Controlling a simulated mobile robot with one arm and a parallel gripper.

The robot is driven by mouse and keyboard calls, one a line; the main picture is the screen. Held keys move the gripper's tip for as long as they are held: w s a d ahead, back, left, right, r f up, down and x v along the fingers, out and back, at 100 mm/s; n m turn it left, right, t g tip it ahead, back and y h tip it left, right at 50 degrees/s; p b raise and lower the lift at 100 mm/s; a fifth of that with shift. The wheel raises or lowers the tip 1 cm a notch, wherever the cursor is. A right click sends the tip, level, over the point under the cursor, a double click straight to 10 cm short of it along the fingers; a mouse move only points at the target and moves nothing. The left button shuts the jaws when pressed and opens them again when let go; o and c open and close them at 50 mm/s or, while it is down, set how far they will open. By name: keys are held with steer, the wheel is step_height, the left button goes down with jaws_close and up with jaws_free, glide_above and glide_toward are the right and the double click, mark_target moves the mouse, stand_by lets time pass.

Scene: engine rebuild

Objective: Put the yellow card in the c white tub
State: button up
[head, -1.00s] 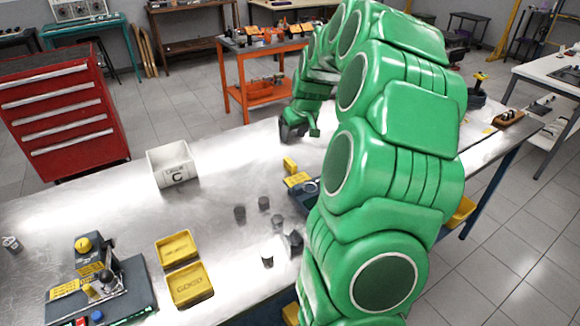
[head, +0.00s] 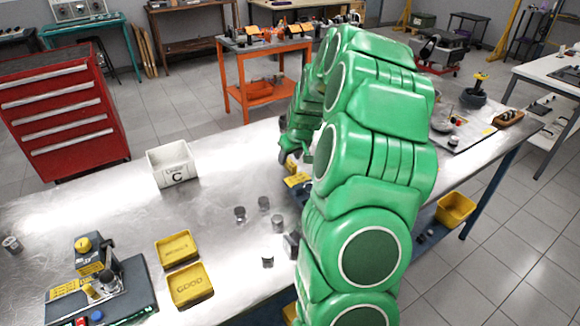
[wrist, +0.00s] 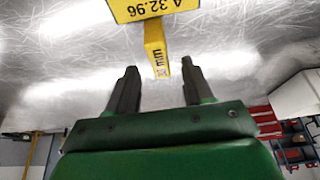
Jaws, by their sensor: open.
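The yellow card (head: 297,181) lies on the metal bench beside my arm, printed "A 32.96" in the wrist view (wrist: 155,10). A narrow yellow piece (wrist: 156,50) marked "mm" adjoins it; I cannot tell whether the two are joined. My gripper (wrist: 161,75) is open and empty, its fingertips pointing toward the narrow piece, which lies beyond and between them. In the head view, my arm mostly hides the gripper near the card. The white tub marked C (head: 174,175) stands upright on the bench, left of the card.
Several small dark cylinders (head: 240,214) stand between the card and two yellow trays (head: 187,287). A dark fixture (head: 100,290) sits at front left. A red tool cabinet (head: 62,115) stands behind the bench. Bench surface between tub and card is clear.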

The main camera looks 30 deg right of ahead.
mark_target(289, 160)
steer(key=shift+x, duration=1.55)
steer(key=shift+s, duration=0.1)
jaws_close()
steer(key=shift+r, duration=0.15)
steer(key=shift+r, duration=0.35)
step_height(289, 160, up, 2)
steer(key=shift+r, duration=0.15)
steer(key=s+a+r, duration=0.2)
steer(key=s+r, duration=0.3)
steer(key=s, duration=0.1)
steer(key=s+a+r, duration=0.3)
steer(key=s+r, duration=0.1)
steer(key=s, duration=0.2)
steer(key=shift+s+a+r, duration=0.35)
steer(key=shift+s+r, duration=0.05)
